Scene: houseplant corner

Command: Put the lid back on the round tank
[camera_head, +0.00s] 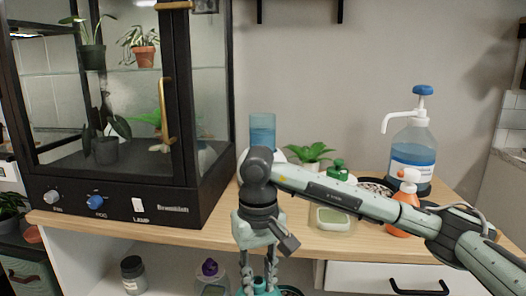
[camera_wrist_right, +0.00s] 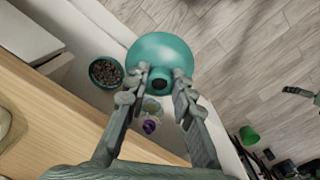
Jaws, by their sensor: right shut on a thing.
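My right gripper (camera_wrist_right: 162,82) points down in front of the table's front edge, shut on the dark-topped knob of a round teal piece (camera_wrist_right: 160,50) that looks like the lid. In the head view the lid (camera_head: 262,292) shows only partly at the bottom edge, below the right gripper (camera_head: 259,280).
A black glass cabinet (camera_head: 120,205) fills the table's left. A pebble bowl (camera_wrist_right: 105,72) and purple-capped bottle (camera_wrist_right: 150,126) are lower down.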

